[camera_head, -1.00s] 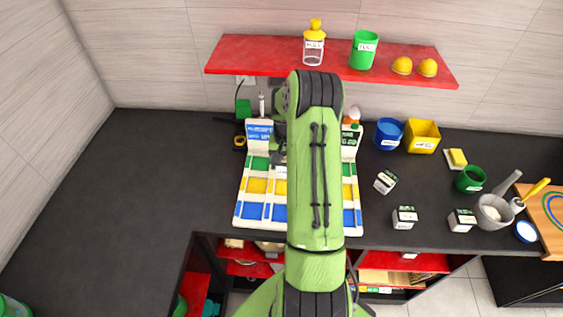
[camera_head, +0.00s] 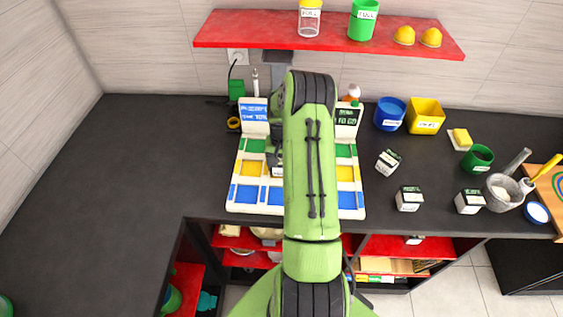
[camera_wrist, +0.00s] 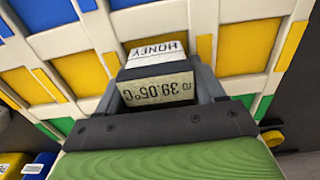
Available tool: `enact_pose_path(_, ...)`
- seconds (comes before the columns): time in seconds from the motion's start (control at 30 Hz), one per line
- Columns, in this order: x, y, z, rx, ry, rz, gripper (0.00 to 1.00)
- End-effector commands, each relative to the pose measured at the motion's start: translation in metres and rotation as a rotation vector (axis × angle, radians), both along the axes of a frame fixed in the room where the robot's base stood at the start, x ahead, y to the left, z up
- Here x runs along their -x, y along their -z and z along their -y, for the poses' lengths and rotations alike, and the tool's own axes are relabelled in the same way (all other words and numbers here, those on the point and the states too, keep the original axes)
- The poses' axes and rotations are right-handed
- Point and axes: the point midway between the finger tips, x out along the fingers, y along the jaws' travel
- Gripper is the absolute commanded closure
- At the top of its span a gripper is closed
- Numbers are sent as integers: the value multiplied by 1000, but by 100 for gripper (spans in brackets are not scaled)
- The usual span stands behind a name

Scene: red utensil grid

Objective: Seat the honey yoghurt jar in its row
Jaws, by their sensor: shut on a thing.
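The honey yoghurt jar (camera_wrist: 158,88) is a boxy pale jar with a dark-lettered label and a temperature readout, both upside down in the wrist view. My gripper (camera_wrist: 157,72) is shut on it, with a finger on each side. The grid board (camera_head: 234,206) has white dividers and green, yellow and blue cells in rows. In the wrist view, the jar is over the yellow row of the board (camera_wrist: 118,38). I cannot tell whether it touches the cell floor. In the head view, my arm hides most of the gripper and the board's middle.
Three similar boxy jars (camera_head: 388,161) (camera_head: 409,199) (camera_head: 469,202) stand right of the board. A blue pot (camera_head: 390,114) and a yellow bin (camera_head: 425,117) stand behind them. A red shelf (camera_head: 235,30) hangs above. The counter left of the board is clear.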

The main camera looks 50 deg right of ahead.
Motion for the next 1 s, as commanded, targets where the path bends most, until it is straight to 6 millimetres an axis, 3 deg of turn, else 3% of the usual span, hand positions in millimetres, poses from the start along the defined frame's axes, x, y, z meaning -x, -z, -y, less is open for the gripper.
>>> enact_pose_path(0.27,0,-3,0,2,0,1,76)
enact_pose_path(1.0,2,13,-2,-5,0,-7,76)
